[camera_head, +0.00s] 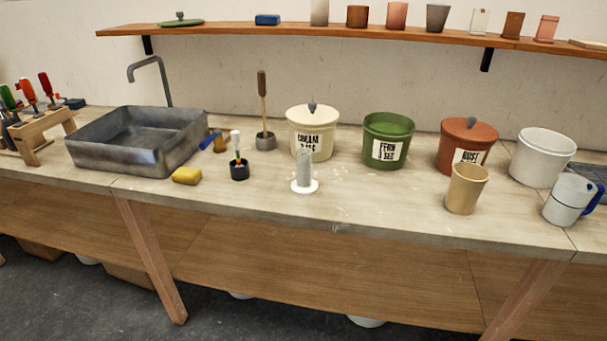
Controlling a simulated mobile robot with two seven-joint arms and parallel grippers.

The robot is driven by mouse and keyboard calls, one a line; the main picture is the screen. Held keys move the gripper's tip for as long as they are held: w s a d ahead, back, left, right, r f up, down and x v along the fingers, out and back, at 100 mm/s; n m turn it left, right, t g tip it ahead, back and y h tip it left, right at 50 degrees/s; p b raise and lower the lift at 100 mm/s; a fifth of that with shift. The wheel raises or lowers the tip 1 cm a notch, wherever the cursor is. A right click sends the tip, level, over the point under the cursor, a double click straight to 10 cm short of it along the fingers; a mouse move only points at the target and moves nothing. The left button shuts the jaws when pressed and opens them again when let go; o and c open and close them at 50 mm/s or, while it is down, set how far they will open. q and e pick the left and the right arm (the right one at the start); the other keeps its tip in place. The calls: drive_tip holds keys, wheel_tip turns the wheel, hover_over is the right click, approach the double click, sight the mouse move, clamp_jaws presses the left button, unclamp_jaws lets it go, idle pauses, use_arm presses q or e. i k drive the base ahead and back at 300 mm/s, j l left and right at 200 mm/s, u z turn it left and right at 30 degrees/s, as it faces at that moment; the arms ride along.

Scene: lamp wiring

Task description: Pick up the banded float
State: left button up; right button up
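A small upright piece with a white top and thin coloured bands (236,141) stands in a short black cup (239,171) on the workbench, left of the middle. It is the only thing I see that fits a banded float; its lower end is hidden in the cup. Neither of my grippers is in view.
A grey sink (135,145) and a yellow sponge (186,176) are to the left. A white stand with a grey post (304,172) is to the right. The bench's front middle is clear.

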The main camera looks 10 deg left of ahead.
sight(235, 135)
drive_tip(key=z, duration=0.5)
drive_tip(key=j+z, duration=0.85)
drive_tip(key=j, duration=0.2)
drive_tip(key=k+j+z, duration=0.1)
drive_tip(key=j, duration=0.25)
drive_tip(key=j+z, duration=0.1)
drive_tip(key=j, duration=0.25)
drive_tip(key=k+j, duration=0.15)
drive_tip(key=j, duration=0.2)
drive_tip(key=z, duration=0.05)
